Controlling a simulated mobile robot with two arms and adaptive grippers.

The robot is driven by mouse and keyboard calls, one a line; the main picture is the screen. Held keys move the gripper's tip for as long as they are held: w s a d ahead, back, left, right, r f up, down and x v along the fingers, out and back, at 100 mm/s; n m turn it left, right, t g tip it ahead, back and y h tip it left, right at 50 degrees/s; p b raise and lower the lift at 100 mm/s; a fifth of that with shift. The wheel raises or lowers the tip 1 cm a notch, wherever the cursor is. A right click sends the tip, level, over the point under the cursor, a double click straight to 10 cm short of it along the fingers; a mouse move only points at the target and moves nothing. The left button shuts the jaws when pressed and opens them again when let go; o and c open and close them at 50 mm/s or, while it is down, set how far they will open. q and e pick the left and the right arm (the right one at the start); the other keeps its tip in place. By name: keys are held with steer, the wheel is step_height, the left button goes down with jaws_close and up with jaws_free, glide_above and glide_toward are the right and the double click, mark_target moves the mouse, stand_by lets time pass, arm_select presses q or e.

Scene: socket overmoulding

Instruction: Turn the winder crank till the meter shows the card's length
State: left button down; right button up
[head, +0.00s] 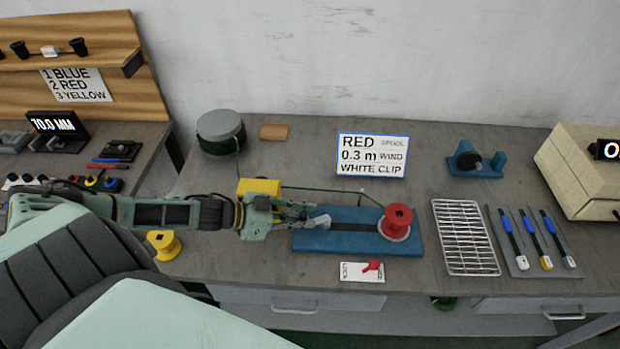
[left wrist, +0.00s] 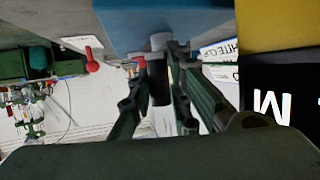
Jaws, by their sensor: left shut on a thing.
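The blue winder base (head: 345,243) lies on the bench with a red spool (head: 398,217) on its right end. My left gripper (head: 305,215) is at the base's left end, shut on the crank handle. In the left wrist view the grey and dark handle (left wrist: 158,75) stands between its fingers (left wrist: 158,95). The card (head: 372,155) reads RED spool, 0.3 m wind, WHITE CLIP. A yellow block (head: 260,187) sits behind the gripper. A black display (left wrist: 280,100) in the left wrist view shows an M; its number is out of view. My right gripper is not in view.
A red lever (head: 372,266) on a LOCK plate lies in front of the winder. A green reel (head: 221,133) stands behind left, a yellow spool (head: 163,244) near my arm.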

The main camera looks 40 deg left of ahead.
arm_select(q)
steer(key=shift+s+d+f+m+h, duration=0.1)
steer(key=shift+s+f+m+h, duration=0.05)
steer(key=shift+m+h, duration=0.15)
steer(key=c, duration=1.9)
jaws_free()
steer(key=shift+o, duration=1.3)
